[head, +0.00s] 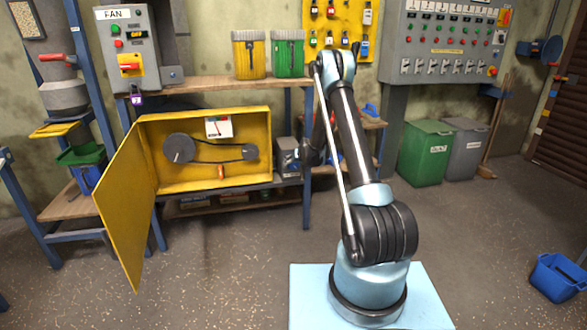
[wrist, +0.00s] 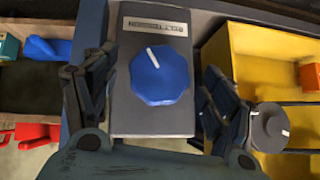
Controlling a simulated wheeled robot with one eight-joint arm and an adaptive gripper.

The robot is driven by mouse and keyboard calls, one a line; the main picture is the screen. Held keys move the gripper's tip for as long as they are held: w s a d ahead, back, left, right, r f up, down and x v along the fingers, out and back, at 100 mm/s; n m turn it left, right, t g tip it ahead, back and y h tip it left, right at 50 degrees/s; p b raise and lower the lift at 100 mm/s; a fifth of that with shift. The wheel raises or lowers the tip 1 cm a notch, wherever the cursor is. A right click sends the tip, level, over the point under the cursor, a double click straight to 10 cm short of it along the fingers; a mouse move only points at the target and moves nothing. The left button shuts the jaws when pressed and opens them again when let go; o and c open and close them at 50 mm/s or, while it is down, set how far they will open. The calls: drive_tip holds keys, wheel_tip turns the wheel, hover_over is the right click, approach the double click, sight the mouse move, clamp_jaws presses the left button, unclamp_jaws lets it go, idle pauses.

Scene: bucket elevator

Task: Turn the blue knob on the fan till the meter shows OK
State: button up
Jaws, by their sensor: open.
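The blue knob (wrist: 160,75) is on the front of a grey box (wrist: 155,121) in the wrist view, with a white pointer line aimed up and slightly left. My gripper (wrist: 158,78) is open, with one finger on each side of the box and knob; contact is not clear. It also shows in the head view (head: 308,157). A white meter (head: 218,127) with a red needle sits inside the cabinet; its wording is unreadable.
The open yellow cabinet (head: 262,116) holds two pulleys and a belt; its door (head: 122,210) hangs out to the left. A grey FAN panel (head: 120,45) with an orange display stands above left. Floor in front is clear.

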drive_tip(key=shift+x, duration=1.05)
drive_tip(key=c, duration=1.1)
drive_tip(key=shift+d, duration=0.1)
drive_tip(key=m+y, duration=0.2)
drive_tip(key=y, duration=0.1)
drive_tip(key=shift+d+g+y, duration=0.1)
drive_tip(key=shift+g+y, duration=0.2)
drive_tip(key=m+y, duration=0.2)
drive_tip(key=y, duration=0.1)
drive_tip(key=shift+w, duration=0.1)
drive_tip(key=shift+d+y, duration=0.1)
drive_tip(key=shift+y, duration=0.3)
